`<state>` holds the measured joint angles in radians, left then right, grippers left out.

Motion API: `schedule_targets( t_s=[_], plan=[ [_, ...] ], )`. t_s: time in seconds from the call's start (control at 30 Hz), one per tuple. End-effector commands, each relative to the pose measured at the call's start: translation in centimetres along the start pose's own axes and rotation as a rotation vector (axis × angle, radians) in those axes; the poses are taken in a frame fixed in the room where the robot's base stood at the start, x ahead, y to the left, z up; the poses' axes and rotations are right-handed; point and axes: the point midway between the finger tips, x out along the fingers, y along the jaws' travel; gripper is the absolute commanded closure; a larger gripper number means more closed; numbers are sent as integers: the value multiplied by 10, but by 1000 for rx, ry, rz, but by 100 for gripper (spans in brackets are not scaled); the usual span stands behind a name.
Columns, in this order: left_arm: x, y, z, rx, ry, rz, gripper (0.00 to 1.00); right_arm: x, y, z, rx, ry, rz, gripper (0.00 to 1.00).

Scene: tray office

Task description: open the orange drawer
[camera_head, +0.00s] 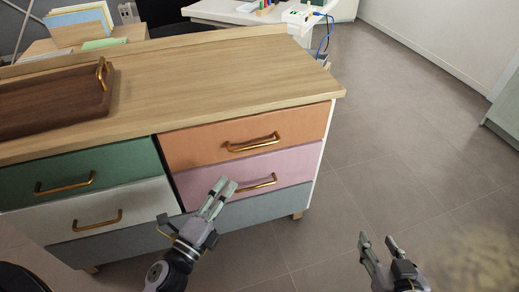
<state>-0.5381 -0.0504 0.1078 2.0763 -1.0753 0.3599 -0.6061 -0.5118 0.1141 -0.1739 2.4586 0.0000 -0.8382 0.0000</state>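The orange drawer (243,137) is at the upper right of the cabinet front and looks shut, flush with the fronts around it. Its brass bar handle (252,144) runs across the middle of its front. My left gripper (226,183) is below and left of that handle, in front of the pink drawer (290,172) in the picture. Its fingers point up, with a narrow gap between them, and hold nothing. My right gripper (377,237) is open and empty, over the floor right of the cabinet.
A green drawer (120,160) and a white drawer (140,203) are on the left, with grey fronts (265,207) below. A brown tray (45,108) with a brass handle lies on the wooden top (220,75). Floor (400,150) to the right is clear. A white desk (225,10) stands behind.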

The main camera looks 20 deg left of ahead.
Motion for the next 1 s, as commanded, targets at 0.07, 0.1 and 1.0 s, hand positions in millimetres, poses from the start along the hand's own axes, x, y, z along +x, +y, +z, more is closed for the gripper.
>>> schedule_targets(
  t_s=[0.07,0.1,1.0],
  plan=[
    [14,-3,1,1,1,-4,70,-2,1,5,0,-32,2,60],
    [23,-3,1,2,1,-4,70,-3,2,9,0,-51,3,60],
    [162,0,1,-4,-2,1,70,-31,10,75,5,-394,23,60]
  ],
)
